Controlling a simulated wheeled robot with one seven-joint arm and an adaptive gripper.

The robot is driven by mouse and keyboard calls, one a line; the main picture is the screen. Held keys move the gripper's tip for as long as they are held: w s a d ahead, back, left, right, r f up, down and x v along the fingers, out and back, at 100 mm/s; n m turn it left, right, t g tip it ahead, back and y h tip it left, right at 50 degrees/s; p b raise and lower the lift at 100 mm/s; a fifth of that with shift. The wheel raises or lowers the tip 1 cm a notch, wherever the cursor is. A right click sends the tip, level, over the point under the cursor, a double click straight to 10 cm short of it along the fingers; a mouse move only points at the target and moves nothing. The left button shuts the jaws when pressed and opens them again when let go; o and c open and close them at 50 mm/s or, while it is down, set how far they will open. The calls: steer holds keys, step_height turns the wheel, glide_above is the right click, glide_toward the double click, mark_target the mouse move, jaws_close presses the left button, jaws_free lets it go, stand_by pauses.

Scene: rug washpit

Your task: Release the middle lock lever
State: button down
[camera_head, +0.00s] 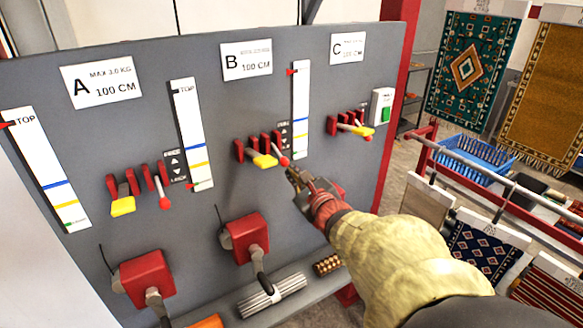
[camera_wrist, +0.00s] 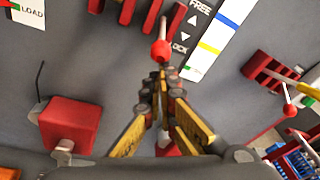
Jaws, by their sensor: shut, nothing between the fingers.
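The middle lock lever is the thin lever with a red ball knob (camera_head: 284,161) at station B on the grey panel. In the wrist view its knob (camera_wrist: 161,50) sits beside the lower, LOCK end of the FREE/LOCK label (camera_wrist: 190,27). My gripper (camera_head: 291,173) is just below the knob. In the wrist view my gripper (camera_wrist: 163,80) is shut and empty, its fingertips right under the knob. I cannot tell whether they touch it. A yellow-handled lever (camera_head: 264,160) stands just left of the knob.
Similar levers stand at A, with a red knob (camera_head: 165,203), and at C, with a yellow handle (camera_head: 361,130). A red box with a crank (camera_head: 246,236) projects below B. A red post (camera_head: 392,110) edges the panel; a blue basket (camera_head: 477,155) stands beyond.

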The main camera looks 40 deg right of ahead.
step_height(320, 180, up, 6)
steer(key=s+g+y+p, duration=0.1)
steer(key=g+p, duration=0.4)
steer(key=p, duration=1.2)
steer(key=shift+a+n+y+p, duration=0.15)
steer(key=shift+n+y+p, duration=0.15)
steer(key=shift+y, duration=0.1)
steer(key=shift+s+g, duration=0.1)
steer(key=shift+g, duration=0.3)
steer(key=shift+w+r+p, duration=0.2)
steer(key=shift+r+p, duration=0.95)
steer(key=shift+p, duration=0.55)
steer(key=shift+w+r, duration=0.1)
steer(key=shift+r, duration=0.15)
